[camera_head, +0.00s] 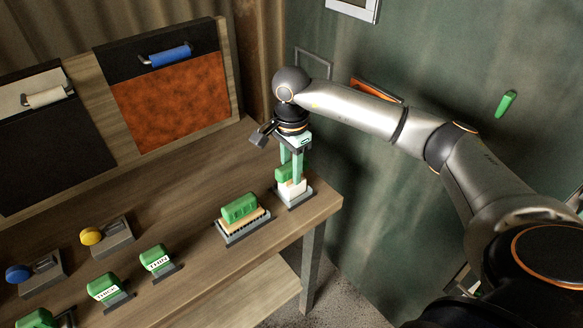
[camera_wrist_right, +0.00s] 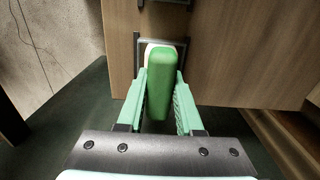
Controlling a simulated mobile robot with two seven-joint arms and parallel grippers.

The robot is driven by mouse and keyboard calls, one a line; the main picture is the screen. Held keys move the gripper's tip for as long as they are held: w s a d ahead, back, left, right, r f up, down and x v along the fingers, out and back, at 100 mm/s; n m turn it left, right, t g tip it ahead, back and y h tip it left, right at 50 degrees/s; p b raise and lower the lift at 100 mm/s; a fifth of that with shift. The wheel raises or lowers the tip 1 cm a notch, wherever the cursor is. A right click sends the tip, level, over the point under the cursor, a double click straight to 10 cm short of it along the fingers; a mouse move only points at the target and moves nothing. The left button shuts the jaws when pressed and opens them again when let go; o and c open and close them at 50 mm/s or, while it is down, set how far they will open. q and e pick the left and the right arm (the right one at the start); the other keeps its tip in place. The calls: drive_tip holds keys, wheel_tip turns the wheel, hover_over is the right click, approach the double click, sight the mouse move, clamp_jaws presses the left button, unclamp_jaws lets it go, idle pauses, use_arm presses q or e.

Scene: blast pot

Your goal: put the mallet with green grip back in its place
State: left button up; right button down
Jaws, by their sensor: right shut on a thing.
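The mallet with green grip (camera_head: 284,174) is upright at the table's right corner, its green grip on top and a white part below. Its lower end is at a small grey holder (camera_head: 296,200); I cannot tell whether it rests fully in it. My right gripper (camera_head: 292,168) points down with its pale green fingers shut on the green grip. The right wrist view shows the green grip (camera_wrist_right: 162,82) between the fingers (camera_wrist_right: 161,100), with the dark holder frame (camera_wrist_right: 140,56) around the white part. My left gripper is not in view.
A green-backed brush (camera_head: 240,207) sits in a tray left of the mallet. Green-handled labelled tools (camera_head: 157,258) and blue and yellow knobbed tools (camera_head: 92,236) stand further left on the wooden table (camera_head: 190,215). A panel with a blue roll (camera_head: 170,56) stands behind. A green wall is at right.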

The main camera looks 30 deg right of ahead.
drive_tip(key=shift+f, duration=0.1)
drive_tip(key=shift+c, duration=2.4)
unclamp_jaws()
drive_tip(key=shift+f, duration=0.1)
wheel_tip(320, 180, up, 13)
drive_tip(key=shift+f+b, duration=0.15)
drive_tip(key=shift+b, duration=0.3)
